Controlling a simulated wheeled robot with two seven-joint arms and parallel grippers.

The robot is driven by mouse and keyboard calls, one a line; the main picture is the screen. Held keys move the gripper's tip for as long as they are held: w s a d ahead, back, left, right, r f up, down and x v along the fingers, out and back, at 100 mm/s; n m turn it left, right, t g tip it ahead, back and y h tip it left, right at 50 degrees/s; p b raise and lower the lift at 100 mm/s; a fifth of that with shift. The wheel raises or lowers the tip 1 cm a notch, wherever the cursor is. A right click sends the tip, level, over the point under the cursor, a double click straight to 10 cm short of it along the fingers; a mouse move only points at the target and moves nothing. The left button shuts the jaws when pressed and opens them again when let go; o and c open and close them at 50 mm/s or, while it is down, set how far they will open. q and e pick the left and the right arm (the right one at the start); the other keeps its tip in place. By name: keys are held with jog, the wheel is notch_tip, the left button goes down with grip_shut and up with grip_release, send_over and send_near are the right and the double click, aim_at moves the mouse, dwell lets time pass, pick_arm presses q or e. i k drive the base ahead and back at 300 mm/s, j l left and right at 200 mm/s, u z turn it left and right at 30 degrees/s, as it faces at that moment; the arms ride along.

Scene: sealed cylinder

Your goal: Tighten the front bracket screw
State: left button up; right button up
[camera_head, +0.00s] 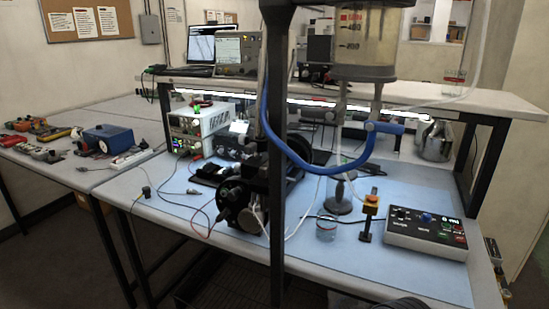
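A clear sealed cylinder (367,40) with graduation marks hangs at the upper right, with pale liquid inside. Its grey lower rim (364,73) sits above metal fittings (341,107). A thick blue tube (330,168) curves around below it to a blue end piece at its right. I cannot make out which fitting is the front bracket screw; it is too small or hidden. A black upright post (278,150) stands in front of the scene and hides part of the equipment behind it. Neither of my grippers shows.
Black machinery (240,195) stands on the blue mat (400,270). A small beaker (326,229), a yellow switch stand (369,215) and a control box (427,233) are to its right. Power supplies (190,130) stand behind. Tools and a blue box (108,138) lie on the left table.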

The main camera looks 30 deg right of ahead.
aim_at(238, 166)
jog(key=i+j+z, duration=0.2)
jog(key=z, duration=0.2)
jog(key=i+j+z, duration=0.15)
jog(key=j+z, duration=0.25)
jog(key=i+j+z, duration=0.1)
jog(key=j+z, duration=0.25)
jog(key=i+j+z, duration=0.1)
jog(key=j+z, duration=0.55)
jog(key=z, duration=0.15)
jog(key=k+j+z, duration=0.1)
jog(key=j+z, duration=0.25)
jog(key=j, duration=0.4)
